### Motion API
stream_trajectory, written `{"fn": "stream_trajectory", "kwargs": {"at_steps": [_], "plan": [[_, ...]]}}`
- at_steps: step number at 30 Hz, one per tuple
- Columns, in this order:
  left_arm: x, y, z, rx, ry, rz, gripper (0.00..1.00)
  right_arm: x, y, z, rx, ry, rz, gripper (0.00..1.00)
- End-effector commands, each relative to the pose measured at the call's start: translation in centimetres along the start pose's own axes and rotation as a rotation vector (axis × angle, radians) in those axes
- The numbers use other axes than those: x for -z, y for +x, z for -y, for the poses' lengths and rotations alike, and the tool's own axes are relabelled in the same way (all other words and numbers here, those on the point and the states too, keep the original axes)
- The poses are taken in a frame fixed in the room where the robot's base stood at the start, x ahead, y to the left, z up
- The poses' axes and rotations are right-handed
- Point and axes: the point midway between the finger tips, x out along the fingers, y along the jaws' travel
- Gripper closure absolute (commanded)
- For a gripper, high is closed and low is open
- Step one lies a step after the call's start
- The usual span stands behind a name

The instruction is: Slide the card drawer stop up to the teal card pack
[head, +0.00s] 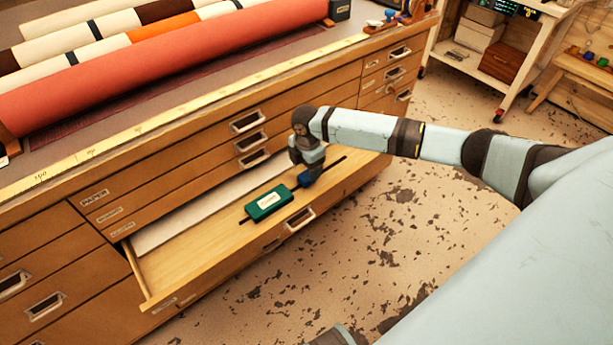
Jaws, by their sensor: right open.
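The teal card pack (268,204), with a pale label on top, lies in the open wooden drawer (190,254). The dark blue card drawer stop (307,179) sits just right of the pack, on a dark slot (333,164) in the drawer floor. Whether stop and pack touch is hard to tell. My right gripper (307,170) points down right over the stop, its jaws open. The fingertips and the upper part of the stop are partly hidden by the gripper body. My left gripper is not in view.
A big orange-red roll (170,62) and other rolls lie on the cabinet top, behind a yellow measuring strip (190,115). The drawer's front wall has a metal handle (300,219). The floor (400,225) in front is clear. A white shelf cart (500,60) stands at the upper right.

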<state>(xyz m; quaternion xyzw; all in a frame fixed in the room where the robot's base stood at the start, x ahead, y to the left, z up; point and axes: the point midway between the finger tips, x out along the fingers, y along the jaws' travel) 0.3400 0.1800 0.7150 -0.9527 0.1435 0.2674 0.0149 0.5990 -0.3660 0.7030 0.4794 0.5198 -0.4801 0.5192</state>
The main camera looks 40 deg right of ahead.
Motion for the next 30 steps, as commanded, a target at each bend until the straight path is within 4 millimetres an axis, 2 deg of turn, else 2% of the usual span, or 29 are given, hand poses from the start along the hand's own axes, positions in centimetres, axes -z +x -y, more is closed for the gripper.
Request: {"fn": "stream_trajectory", "kwargs": {"at_steps": [1,6,10,18,19,20,27,28,30], "plan": [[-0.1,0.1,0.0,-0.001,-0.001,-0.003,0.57,0.0,1.1,0.0,0.002,0.001,0.001,0.32],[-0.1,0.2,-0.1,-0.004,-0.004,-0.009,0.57,0.0,3.0,0.0,0.0,0.002,0.0,0.32],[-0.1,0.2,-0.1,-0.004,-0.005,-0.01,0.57,0.0,3.7,0.0,-0.001,0.002,0.0,0.32],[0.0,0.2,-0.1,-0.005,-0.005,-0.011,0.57,0.0,3.8,0.0,-0.001,0.001,0.0,0.32],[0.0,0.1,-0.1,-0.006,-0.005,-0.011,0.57,0.0,3.8,0.0,-0.001,0.001,0.0,0.34],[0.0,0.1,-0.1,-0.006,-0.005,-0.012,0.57,0.0,3.8,0.0,-0.001,0.001,0.0,0.41],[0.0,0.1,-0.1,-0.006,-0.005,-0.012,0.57,0.0,3.8,0.0,-0.001,0.001,0.0,0.96],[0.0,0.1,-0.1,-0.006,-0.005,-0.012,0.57,0.0,3.8,0.0,-0.001,0.001,0.0,1.0],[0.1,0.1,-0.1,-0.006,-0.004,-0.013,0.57,0.1,3.8,0.0,-0.001,0.001,0.0,1.0]]}}
